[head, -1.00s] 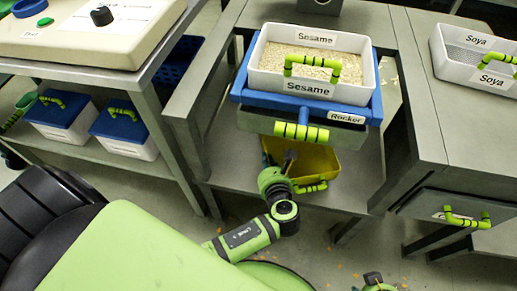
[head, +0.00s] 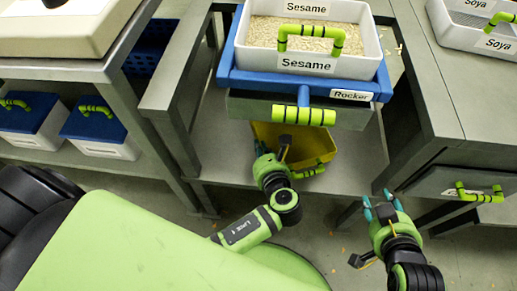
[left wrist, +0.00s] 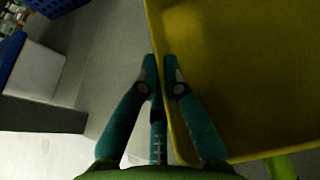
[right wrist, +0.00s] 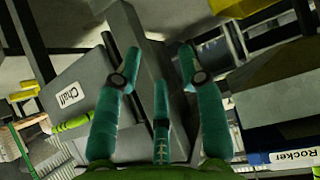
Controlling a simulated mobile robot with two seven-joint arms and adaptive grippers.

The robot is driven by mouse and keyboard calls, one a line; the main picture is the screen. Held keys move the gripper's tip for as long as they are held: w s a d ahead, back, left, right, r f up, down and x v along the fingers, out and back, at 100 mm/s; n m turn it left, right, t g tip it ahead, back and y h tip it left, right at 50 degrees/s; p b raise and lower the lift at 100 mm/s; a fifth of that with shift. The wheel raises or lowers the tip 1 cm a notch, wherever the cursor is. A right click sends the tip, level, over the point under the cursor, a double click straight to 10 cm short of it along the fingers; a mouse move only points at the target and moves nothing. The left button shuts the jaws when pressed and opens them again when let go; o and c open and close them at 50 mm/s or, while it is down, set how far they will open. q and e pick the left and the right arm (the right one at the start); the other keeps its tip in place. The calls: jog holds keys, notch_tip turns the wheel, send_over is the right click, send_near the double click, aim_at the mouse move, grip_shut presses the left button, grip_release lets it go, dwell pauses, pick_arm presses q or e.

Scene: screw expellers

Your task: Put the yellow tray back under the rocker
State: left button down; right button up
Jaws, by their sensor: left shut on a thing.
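The yellow tray (head: 312,146) sits on the lower shelf below the rocker, partly hidden by the rocker and my left arm. My left gripper (head: 277,150) is shut on the tray's left rim; in the left wrist view the fingertips (left wrist: 163,75) pinch the edge of the yellow tray (left wrist: 240,70). The rocker (head: 352,95) is a blue frame with a grey drawer and a green handle, holding a white bin labelled Sesame (head: 306,65). My right gripper (head: 380,204) is open and empty, in front of the shelf at right; its spread fingers (right wrist: 160,60) show in the right wrist view.
A drawer with a green handle (head: 478,192) juts out at the right, close to my right gripper. White boxes with blue lids (head: 100,128) stand on the left shelf. Table legs flank the lower shelf (head: 215,155). Small bits lie on the floor.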

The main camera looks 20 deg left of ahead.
pick_arm(q)
jog(key=shift+f+b, duration=0.55)
jog(key=shift+b, duration=0.25)
pick_arm(e)
jog(key=w+a+r+t+y, duration=0.1)
jog(key=w+a+r+t, duration=0.1)
jog(key=r, duration=0.3)
jog(key=w+a+r+n+t+y, duration=0.1)
jog(key=w+a+r+t, duration=0.1)
jog(key=a+r+t, duration=0.1)
jog(key=shift+w+r+t+y, duration=0.35)
jog(key=shift+r+t, duration=0.25)
jog(key=shift+r, duration=0.35)
pick_arm(q)
jog(key=c, duration=1.5)
grip_release()
jog(key=shift+f, duration=0.1)
jog(key=shift+o, duration=0.6)
pick_arm(e)
jog(key=shift+d+f, duration=0.1)
